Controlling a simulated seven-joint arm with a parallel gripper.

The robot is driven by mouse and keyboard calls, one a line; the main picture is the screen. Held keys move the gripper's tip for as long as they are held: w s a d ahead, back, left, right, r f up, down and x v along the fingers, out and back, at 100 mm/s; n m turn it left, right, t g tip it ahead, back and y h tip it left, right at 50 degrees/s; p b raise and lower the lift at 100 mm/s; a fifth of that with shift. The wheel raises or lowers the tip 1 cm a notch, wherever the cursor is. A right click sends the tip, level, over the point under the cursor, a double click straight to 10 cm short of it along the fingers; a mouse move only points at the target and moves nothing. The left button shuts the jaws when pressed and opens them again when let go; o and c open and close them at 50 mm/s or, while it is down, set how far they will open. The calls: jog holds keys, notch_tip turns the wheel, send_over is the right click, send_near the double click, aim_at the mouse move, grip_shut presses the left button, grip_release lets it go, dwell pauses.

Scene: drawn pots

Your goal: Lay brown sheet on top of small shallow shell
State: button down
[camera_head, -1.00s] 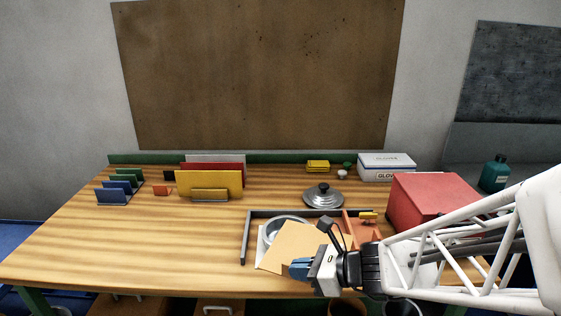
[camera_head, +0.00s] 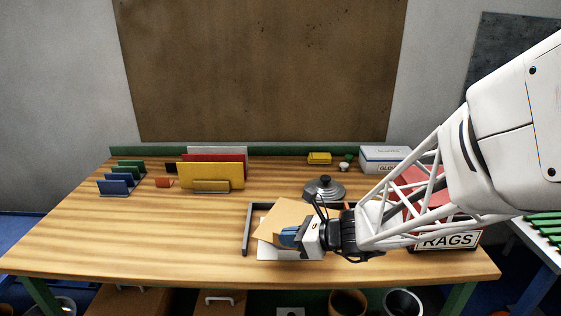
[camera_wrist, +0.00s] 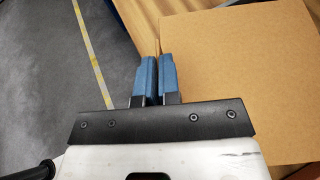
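The brown sheet (camera_head: 281,217) is tilted in the head view, over the grey-edged tray area at the front of the table. My gripper (camera_head: 290,237) is at its lower right edge, blue fingers closed together on it. In the wrist view the sheet (camera_wrist: 250,75) fills the right side, its edge running to the closed fingers (camera_wrist: 157,80). A round silvery shallow dish, seen earlier under the sheet, is now hidden, so I cannot tell whether the sheet touches it. A pale flat piece (camera_head: 285,254) shows below the sheet.
The grey tray edge (camera_head: 247,230) borders the spot on the left. A metal lid with a knob (camera_head: 324,189) stands just behind. A red box marked RAGS (camera_head: 447,241) is at right, partly behind my arm. Upright colored panels (camera_head: 210,176) stand back left. The front left table is clear.

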aim_at(280, 227)
jog(key=shift+w+a+f, duration=0.1)
jog(key=shift+w+a, duration=0.25)
jog(key=shift+w, duration=0.85)
jog(key=shift+w+a+f, duration=0.15)
jog(key=shift+w+a, duration=0.25)
jog(key=shift+w, duration=0.85)
jog(key=shift+w+a+f, duration=0.1)
jog(key=shift+w+a, duration=0.25)
jog(key=shift+w, duration=0.85)
jog(key=shift+f, duration=1.75)
jog(key=shift+f, duration=0.55)
jog(key=c, duration=1.3)
grip_release()
jog(key=shift+c, duration=0.2)
jog(key=shift+d+r, duration=0.15)
jog(key=shift+r, duration=0.5)
jog(key=shift+v, duration=5.85)
